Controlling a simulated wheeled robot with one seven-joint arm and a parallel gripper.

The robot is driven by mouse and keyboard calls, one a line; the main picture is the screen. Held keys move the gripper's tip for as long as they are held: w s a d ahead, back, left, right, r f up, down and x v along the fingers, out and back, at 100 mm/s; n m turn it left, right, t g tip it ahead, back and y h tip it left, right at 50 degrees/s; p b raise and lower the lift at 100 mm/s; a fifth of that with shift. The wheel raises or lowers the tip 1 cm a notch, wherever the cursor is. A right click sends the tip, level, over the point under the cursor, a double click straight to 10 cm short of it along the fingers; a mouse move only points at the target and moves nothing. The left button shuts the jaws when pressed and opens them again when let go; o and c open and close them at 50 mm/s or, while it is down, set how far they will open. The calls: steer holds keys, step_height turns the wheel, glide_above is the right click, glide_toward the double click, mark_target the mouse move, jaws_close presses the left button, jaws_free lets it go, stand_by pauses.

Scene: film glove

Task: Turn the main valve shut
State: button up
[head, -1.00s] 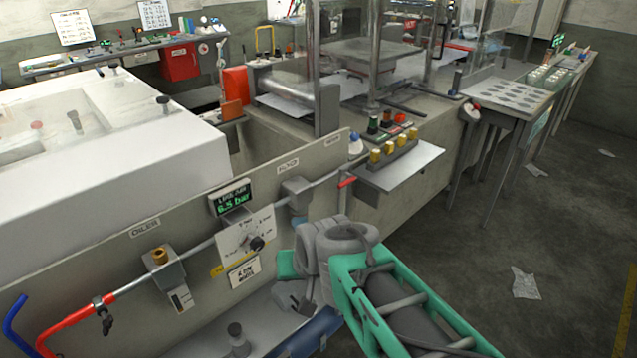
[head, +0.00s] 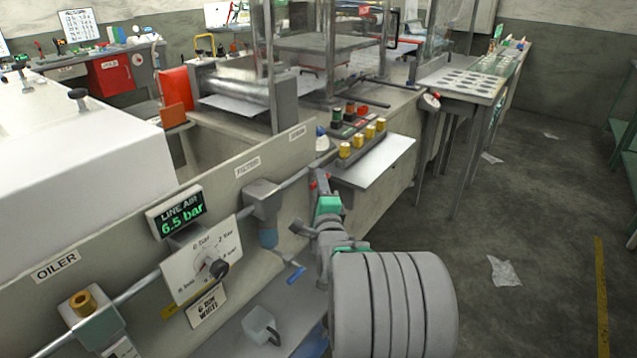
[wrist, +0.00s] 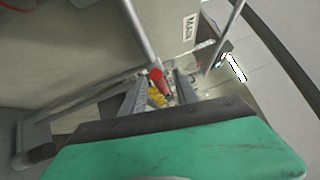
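The red valve handle (head: 313,184) sits on the grey pipe at the right end of the panel in the head view, partly hidden by my arm. In the wrist view the red handle (wrist: 158,80) lies between the fingertips of my gripper (wrist: 163,86), in line with the pipe. The fingers are apart, with no clear contact on the handle. In the head view my gripper (head: 321,184) is at the valve, its fingers small and partly hidden. The line air display (head: 181,212) reads 6.5 bar.
A round dial (head: 211,267) and an oiler with a brass knob (head: 83,303) are on the panel to the left. A clear cup (head: 261,325) stands below. Yellow knobs (head: 357,142) on a block lie just beyond the valve. Open floor (head: 530,230) is on the right.

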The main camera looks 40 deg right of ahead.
steer(key=shift+w+d+r, duration=0.1)
steer(key=shift+w+d, duration=0.15)
steer(key=shift+w, duration=0.25)
jaws_close()
stand_by(1.1)
